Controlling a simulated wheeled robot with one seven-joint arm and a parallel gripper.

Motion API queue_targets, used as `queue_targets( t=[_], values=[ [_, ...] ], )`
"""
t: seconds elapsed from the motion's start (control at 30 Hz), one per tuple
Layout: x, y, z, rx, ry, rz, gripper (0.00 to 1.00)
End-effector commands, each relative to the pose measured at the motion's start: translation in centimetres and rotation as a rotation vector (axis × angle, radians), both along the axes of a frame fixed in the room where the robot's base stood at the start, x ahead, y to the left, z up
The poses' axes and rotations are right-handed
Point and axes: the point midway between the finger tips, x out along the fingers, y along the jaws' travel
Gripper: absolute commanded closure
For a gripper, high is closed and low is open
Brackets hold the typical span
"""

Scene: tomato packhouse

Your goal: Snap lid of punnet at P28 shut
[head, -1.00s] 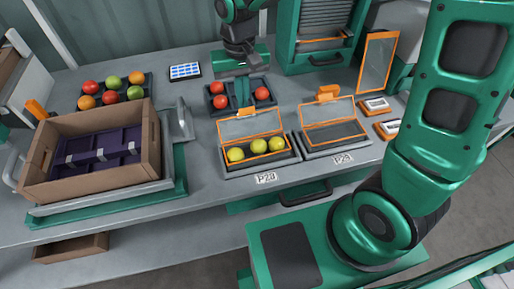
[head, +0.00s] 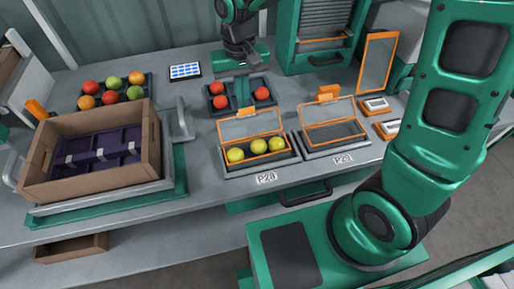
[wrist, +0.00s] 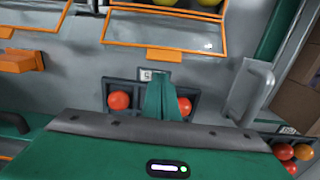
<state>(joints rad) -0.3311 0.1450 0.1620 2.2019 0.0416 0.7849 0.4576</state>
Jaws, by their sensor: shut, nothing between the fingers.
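The punnet at P28 (head: 262,168) is a dark tray with an orange rim, holding three yellow tomatoes (head: 257,146). Its clear, orange-framed lid (head: 250,127) stands raised from the rear edge, open. The lid also shows in the wrist view (wrist: 165,46), with an orange tab on its edge. The P28 label (head: 266,177) lies in front. My gripper (head: 242,103) is shut and empty, pointing down just behind the raised lid. Its green fingers show in the wrist view (wrist: 160,90) too, apart from the lid there. The lower fingertips are partly hidden behind the lid in the head view.
A second open punnet (head: 335,150) sits to the right at P29. A dark tray with red tomatoes (head: 218,88) lies under and around my gripper. A cardboard crate (head: 100,185) with purple trays stands left. An upright orange frame (head: 378,62) stands right.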

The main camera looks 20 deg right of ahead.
Motion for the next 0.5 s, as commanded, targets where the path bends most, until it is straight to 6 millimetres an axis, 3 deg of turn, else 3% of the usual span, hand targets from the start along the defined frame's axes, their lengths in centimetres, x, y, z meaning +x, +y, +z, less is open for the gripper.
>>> queue_targets(
  t=[0.5],
  values=[
    [-0.49, -0.02, 0.16, 0.000, 0.000, 0.000, 1.00]
  ],
)
